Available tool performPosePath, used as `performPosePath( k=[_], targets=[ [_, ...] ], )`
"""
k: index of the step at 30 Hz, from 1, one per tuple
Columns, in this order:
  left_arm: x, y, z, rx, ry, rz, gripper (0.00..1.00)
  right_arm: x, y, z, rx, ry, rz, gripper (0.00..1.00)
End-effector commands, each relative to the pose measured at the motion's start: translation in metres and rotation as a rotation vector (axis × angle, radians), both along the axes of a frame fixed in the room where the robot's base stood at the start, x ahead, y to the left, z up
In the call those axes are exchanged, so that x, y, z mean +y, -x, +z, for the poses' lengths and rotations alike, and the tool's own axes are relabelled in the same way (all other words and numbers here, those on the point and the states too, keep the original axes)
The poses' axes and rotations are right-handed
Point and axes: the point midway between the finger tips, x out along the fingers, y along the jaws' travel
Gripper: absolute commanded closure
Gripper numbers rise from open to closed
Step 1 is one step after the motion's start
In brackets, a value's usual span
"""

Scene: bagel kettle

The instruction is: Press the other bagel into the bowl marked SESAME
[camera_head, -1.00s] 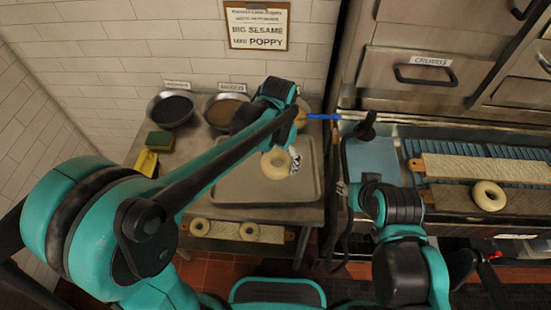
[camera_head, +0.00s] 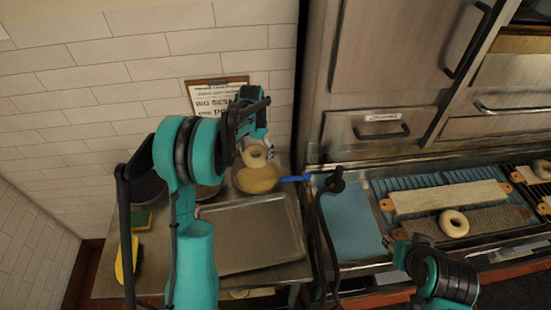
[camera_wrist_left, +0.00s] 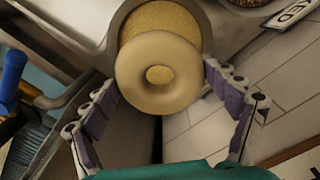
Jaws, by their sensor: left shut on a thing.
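My left gripper (camera_wrist_left: 158,76) is shut on a pale bagel (camera_wrist_left: 158,72), with a finger on each side of it. The bagel also shows in the head view (camera_head: 255,156), in front of the wall and over a metal bowl with tan, seed-like contents (camera_head: 257,179). In the left wrist view the bowl (camera_wrist_left: 118,22) lies behind the bagel, which hides part of it. A gap between bagel and seeds cannot be judged. No label on this bowl is readable. My right arm shows at the lower right, but its gripper is out of view.
A metal tray (camera_head: 248,235) in front of the bowls is empty. A blue handle (camera_head: 294,178) sticks out right of the bowl. A dark bowl (camera_head: 149,188) stands left, partly behind my arm. Another bagel (camera_head: 453,223) lies on a board at right. A yellow item (camera_head: 128,258) and sponge sit left.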

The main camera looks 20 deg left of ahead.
Motion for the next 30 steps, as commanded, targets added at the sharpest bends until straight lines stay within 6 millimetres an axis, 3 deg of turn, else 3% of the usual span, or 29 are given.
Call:
performPosePath(
  k=[8,30],
  targets=[
    [0.003,0.0,-0.015,0.0,0.0,0.004,0.44,0.0,0.0,-0.009,0.0,0.0,0.0,0.6],
    [0.003,0.0,-0.1,0.0,0.0,0.004,0.44,0.0,0.0,-0.066,0.0,0.0,0.0,0.6]
  ],
)
